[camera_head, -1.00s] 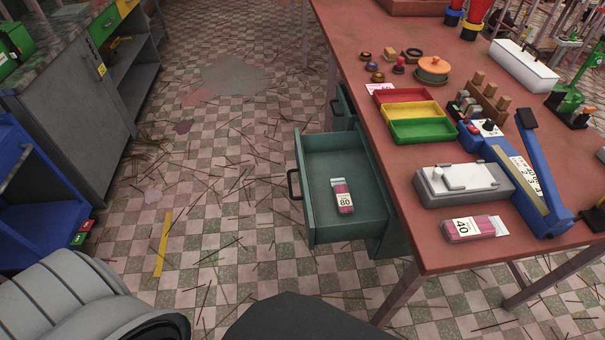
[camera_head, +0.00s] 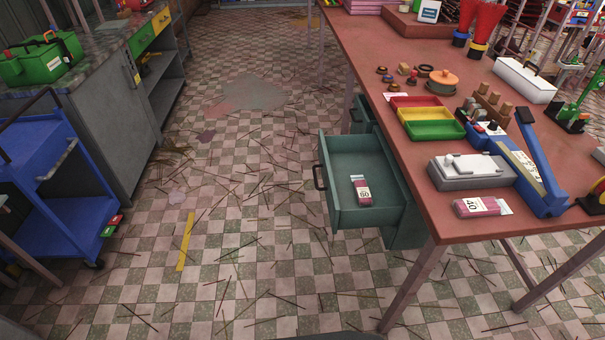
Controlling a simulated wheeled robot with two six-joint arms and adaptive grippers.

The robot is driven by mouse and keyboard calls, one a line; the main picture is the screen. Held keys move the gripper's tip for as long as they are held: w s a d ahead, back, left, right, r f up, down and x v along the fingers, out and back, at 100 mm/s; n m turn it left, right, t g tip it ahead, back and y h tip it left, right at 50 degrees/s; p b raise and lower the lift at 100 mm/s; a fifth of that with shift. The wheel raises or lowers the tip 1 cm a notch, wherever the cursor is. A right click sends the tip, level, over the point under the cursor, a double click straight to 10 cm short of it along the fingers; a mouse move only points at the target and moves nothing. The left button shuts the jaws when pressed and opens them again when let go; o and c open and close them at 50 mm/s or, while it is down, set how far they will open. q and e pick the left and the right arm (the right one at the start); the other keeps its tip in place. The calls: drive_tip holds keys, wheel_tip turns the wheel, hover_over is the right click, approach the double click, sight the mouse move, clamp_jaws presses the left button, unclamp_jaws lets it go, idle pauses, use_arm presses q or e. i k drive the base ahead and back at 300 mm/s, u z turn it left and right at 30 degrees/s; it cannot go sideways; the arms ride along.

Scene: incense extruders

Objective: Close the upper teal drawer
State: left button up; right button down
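The upper teal drawer (camera_head: 343,208) is pulled out from the left side of the red-topped workbench (camera_head: 425,218). Its dark handle (camera_head: 319,178) faces left. A pink packet with a white label (camera_head: 362,190) lies inside it. Part of the teal cabinet body (camera_head: 408,228) shows under the bench top. Neither of my grippers is in view, and nothing touches the drawer.
Red, yellow and green trays (camera_head: 432,130), a grey block (camera_head: 470,170), a pink packet (camera_head: 482,206) and a blue lever tool (camera_head: 545,190) stand on the bench. A blue cart (camera_head: 45,215) is at left. The checkered floor between is open, with scattered sticks and a yellow strip (camera_head: 185,242).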

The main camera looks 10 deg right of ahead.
sight(340, 157)
drive_tip(key=i, duration=0.85)
drive_tip(key=z, duration=0.55)
drive_tip(key=k, duration=1.25)
drive_tip(key=u, duration=0.6)
drive_tip(key=i, duration=0.9)
drive_tip(key=z, duration=0.45)
drive_tip(key=i, duration=0.75)
drive_tip(key=z, duration=0.75)
